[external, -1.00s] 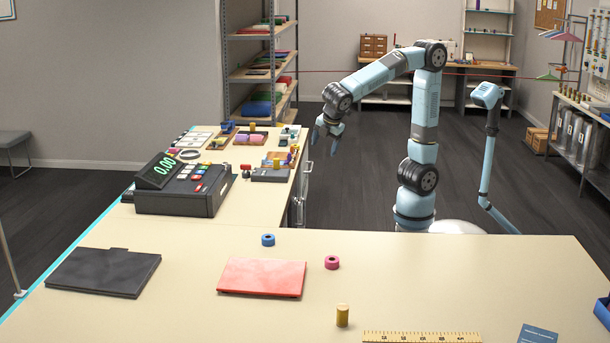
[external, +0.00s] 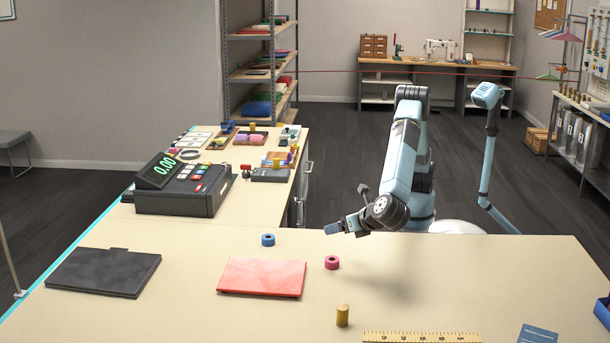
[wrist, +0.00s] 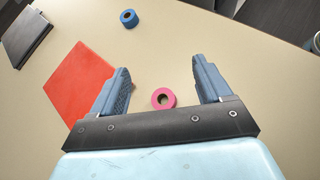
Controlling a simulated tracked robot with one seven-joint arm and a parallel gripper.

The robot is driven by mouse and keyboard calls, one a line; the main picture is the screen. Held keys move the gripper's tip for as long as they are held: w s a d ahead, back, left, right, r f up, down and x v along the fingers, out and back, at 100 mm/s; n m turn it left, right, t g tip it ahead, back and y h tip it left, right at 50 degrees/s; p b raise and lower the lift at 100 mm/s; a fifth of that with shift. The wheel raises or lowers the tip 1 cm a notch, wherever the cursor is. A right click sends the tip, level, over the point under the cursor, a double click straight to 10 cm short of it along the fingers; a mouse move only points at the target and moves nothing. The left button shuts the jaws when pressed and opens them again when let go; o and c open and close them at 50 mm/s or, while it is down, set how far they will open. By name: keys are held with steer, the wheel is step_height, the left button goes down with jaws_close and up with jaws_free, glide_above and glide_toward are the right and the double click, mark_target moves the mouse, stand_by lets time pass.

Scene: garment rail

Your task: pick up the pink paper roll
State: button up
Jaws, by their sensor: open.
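The pink paper roll (external: 332,262) is a short ring standing on the beige counter, just right of the red folder. My gripper (external: 345,212) is open and empty. It hangs above the counter near the roll, apart from it. The open fingers of my gripper (wrist: 160,80) also show in the wrist view.
A red folder (external: 262,277) lies left of the roll. A blue roll (external: 268,240) is behind it. A yellow-brown cylinder (external: 342,316) and a ruler (external: 420,337) are in front. A black folder (external: 103,272) and a cash register (external: 182,186) are further left.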

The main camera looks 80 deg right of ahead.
mark_target(337, 261)
steer(key=s+a+f+n+t, duration=0.1)
steer(key=s+a+f, duration=0.1)
steer(key=s+a, duration=0.1)
steer(key=s+a+f+n, duration=0.1)
steer(key=s+a, duration=0.1)
steer(key=s, duration=0.1)
steer(key=s+a+f+n+t, duration=0.1)
steer(key=s+a+f, duration=0.1)
steer(key=s+a, duration=0.1)
steer(key=shift+a+f+t+y, duration=0.3)
steer(key=shift+f, duration=0.05)
steer(key=shift+n, duration=0.3)
steer(key=x, duration=0.8)
steer(key=shift+w+f, duration=0.1)
steer(key=shift+w, duration=0.05)
steer(key=shift+d+x, duration=0.25)
steer(key=shift+x, duration=2.45)
steer(key=shift+s+f, duration=0.1)
steer(key=shift+s, duration=0.1)
steer(key=shift+c, duration=0.3)
steer(key=c, duration=1.1)
